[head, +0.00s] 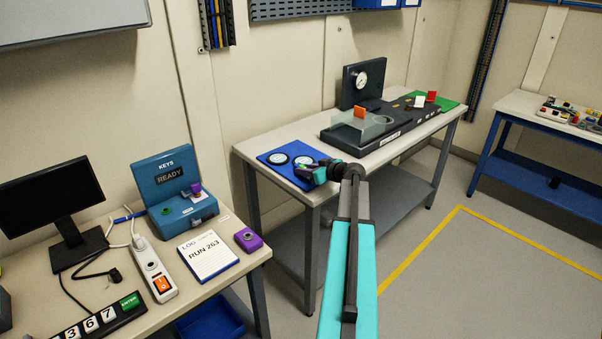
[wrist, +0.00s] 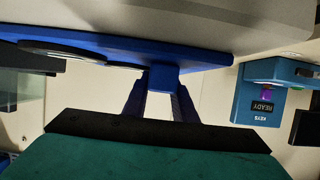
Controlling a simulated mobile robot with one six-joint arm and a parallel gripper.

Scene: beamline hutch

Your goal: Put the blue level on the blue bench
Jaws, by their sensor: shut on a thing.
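My gripper (head: 312,174) is at the near edge of the grey bench, beside a blue pad with two round white dials (head: 274,158). In the wrist view my gripper (wrist: 160,102) has a small blue block, apparently the blue level (wrist: 164,78), between its fingers. The block overlaps the edge of the blue pad (wrist: 200,55) there; I cannot tell whether they touch. In the head view the gripper hides the block. The blue bench (head: 512,104), with a pale top and blue frame, stands at the far right.
The grey bench (head: 248,147) also carries a dark instrument with a gauge (head: 361,80). Small coloured parts (head: 572,112) lie on the blue bench's top, whose left end is bare. A desk at left holds a blue key box (head: 176,190). Open floor with a yellow line (head: 420,250) lies between the benches.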

